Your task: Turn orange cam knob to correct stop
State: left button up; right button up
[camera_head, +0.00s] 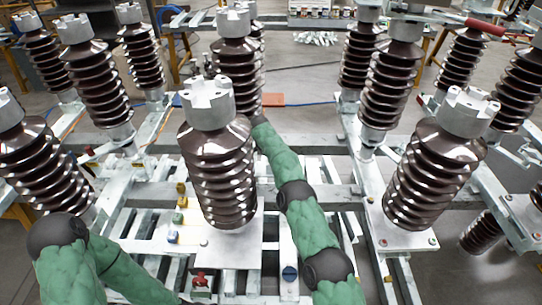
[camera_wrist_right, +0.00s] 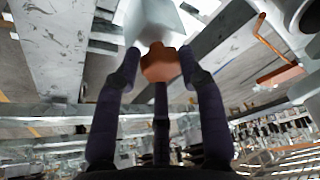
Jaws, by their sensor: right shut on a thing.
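The orange cam knob (camera_wrist_right: 158,66) shows in the right wrist view, at the end of a pale grey block (camera_wrist_right: 160,22). My right gripper (camera_wrist_right: 160,54) has its dark fingers around the knob, one on each side and a third below it in the picture. It is shut on the knob. In the head view my right arm reaches up the middle, and its gripper is hidden behind the central brown insulator (camera_head: 218,165). I cannot make out the orange knob in the head view. My left arm shows at the lower left, but its gripper is out of view.
Several ribbed brown insulators with grey caps stand on metal frames, including one at the right (camera_head: 438,175). A red knob (camera_head: 200,281) and a blue knob (camera_head: 289,273) sit low on the frame. An orange bent handle (camera_wrist_right: 279,74) shows at the right in the wrist view.

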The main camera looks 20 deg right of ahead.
jog(key=shift+w+d+r, duration=0.1)
jog(key=shift+w+r, duration=0.25)
jog(key=shift+r, duration=0.3)
jog(key=o, duration=1.1)
jog(key=shift+f, duration=0.35)
jog(key=shift+s, duration=0.1)
jog(key=shift+r, duration=0.1)
jog(key=v, duration=1.1)
jog(key=shift+s+r, duration=0.15)
jog(key=shift+r, duration=0.2)
